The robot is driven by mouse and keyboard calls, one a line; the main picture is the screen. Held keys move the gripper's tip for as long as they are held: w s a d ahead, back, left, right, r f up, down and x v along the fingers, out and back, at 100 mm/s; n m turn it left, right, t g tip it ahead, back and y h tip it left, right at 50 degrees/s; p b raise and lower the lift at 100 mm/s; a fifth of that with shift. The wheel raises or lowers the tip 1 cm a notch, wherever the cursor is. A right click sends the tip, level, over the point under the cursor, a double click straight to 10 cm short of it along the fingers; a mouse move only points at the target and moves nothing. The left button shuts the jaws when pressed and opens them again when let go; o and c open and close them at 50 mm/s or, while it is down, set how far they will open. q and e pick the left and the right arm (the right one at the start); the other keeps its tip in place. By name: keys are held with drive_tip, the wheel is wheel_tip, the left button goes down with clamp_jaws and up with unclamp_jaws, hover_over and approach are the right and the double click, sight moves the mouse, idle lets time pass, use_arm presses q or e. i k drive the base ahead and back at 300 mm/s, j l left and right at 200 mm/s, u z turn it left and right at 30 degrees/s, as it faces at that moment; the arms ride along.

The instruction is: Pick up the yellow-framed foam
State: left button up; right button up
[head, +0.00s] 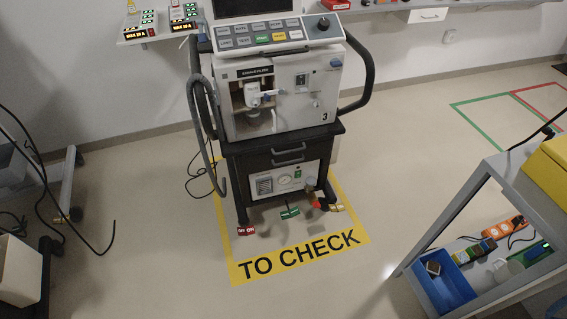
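I cannot make out a yellow-framed foam in the head view. A white ventilator (312,107) marked 3 stands upright on a dark-topped cart (245,147) in the middle. A recess at the left of its front is open and shows white parts inside. The cart's lower front has a white panel with a round gauge (284,180). A yellow block or box (549,168) sits on the grey trolley at the right edge, partly cut off; I cannot tell whether it is foam. Neither of my grippers is in view.
The cart stands in a yellow floor frame marked TO CHECK (303,256). The grey trolley (494,165) at the right holds a blue bin (446,287) and several small devices. Loose black cables (113,222) hang at the left. Floor between cart and trolley is clear.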

sight(461, 258)
drive_tip(key=z, duration=1.8)
